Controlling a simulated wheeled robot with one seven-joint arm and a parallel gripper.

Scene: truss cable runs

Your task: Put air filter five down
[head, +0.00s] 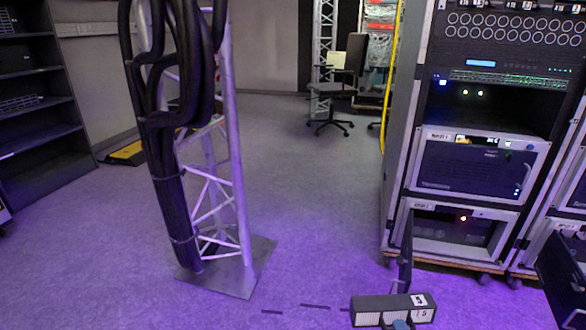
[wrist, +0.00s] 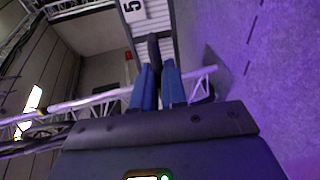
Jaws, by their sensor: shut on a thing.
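Air filter five (head: 380,304) is a dark, box-shaped unit with pale grilles and a white label with a 5, at the bottom of the head view. In the wrist view its pale ribbed face (wrist: 157,18) and 5 label show at the top. My gripper (wrist: 157,70) has its two blue fingers shut on a dark tab of the filter. In the head view the gripper (head: 398,325) is partly cut off by the bottom edge. The filter appears held above the floor, but its exact height is unclear.
A truss tower (head: 240,190) with thick black cables stands on a base plate (head: 225,279) at left. Equipment racks (head: 398,150) stand at right, with dark panels (head: 405,255) jutting out low down. An office chair (head: 340,85) is behind. The purple-lit floor (head: 310,200) between is mostly clear.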

